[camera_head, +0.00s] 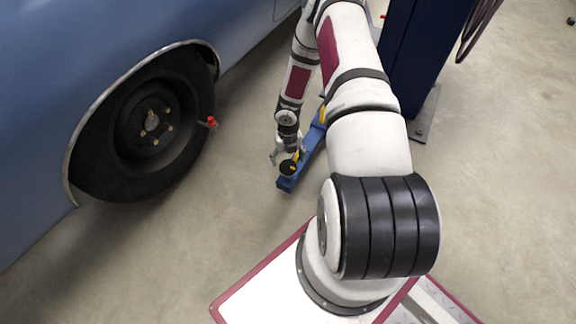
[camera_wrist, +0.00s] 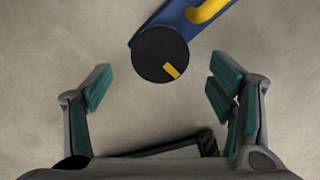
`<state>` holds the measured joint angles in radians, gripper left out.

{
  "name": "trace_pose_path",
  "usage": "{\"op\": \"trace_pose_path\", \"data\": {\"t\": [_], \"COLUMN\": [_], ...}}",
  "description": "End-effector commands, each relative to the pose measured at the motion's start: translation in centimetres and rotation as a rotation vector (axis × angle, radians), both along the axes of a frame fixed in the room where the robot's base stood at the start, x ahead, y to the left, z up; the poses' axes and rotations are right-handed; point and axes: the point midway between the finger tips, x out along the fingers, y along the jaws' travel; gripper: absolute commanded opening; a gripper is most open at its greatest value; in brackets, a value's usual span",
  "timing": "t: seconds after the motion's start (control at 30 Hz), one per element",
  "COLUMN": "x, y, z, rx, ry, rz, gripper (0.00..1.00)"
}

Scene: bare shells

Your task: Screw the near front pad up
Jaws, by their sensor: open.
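The near front pad is a round black disc (camera_wrist: 160,54) with a yellow mark on its top, at the end of a blue lift arm (camera_wrist: 150,24). In the head view the pad (camera_head: 288,167) sits at the near end of the blue lift arm (camera_head: 312,150), low over the floor. My gripper (camera_wrist: 158,90) is open and empty, with its green-padded fingers spread to the left and right. The pad lies ahead of the fingertips, between their lines, apart from both. In the head view my gripper (camera_head: 286,157) is right at the pad and partly hides it.
A blue car (camera_head: 45,95) with a black wheel (camera_head: 150,130) stands at the left; a small red item (camera_head: 212,122) shows beside the wheel. A dark blue lift post (camera_head: 418,55) rises behind my arm. A yellow part (camera_wrist: 208,10) lies on the lift arm. Bare floor surrounds the pad.

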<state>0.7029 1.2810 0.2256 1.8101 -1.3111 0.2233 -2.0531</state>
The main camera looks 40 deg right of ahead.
Motion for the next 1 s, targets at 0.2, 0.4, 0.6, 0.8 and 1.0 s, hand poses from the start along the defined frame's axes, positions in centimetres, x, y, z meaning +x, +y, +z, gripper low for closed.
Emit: {"op": "trace_pose_path", "data": {"t": [0.2,0.4,0.6,0.8,1.0], "x": [0.0,-0.1,-0.1,-0.1,0.0], "y": [-0.1,0.0,0.0,0.0,0.0], "z": [3.6,4.8,4.9,4.9,5.0], "rx": [0.000,0.000,0.001,0.000,-0.003], "ry": [0.000,0.001,0.002,0.001,0.001], "rz": [-0.003,-0.001,-0.001,0.000,-0.004], "gripper": [0.76,0.76,0.76,0.76,0.76]}}
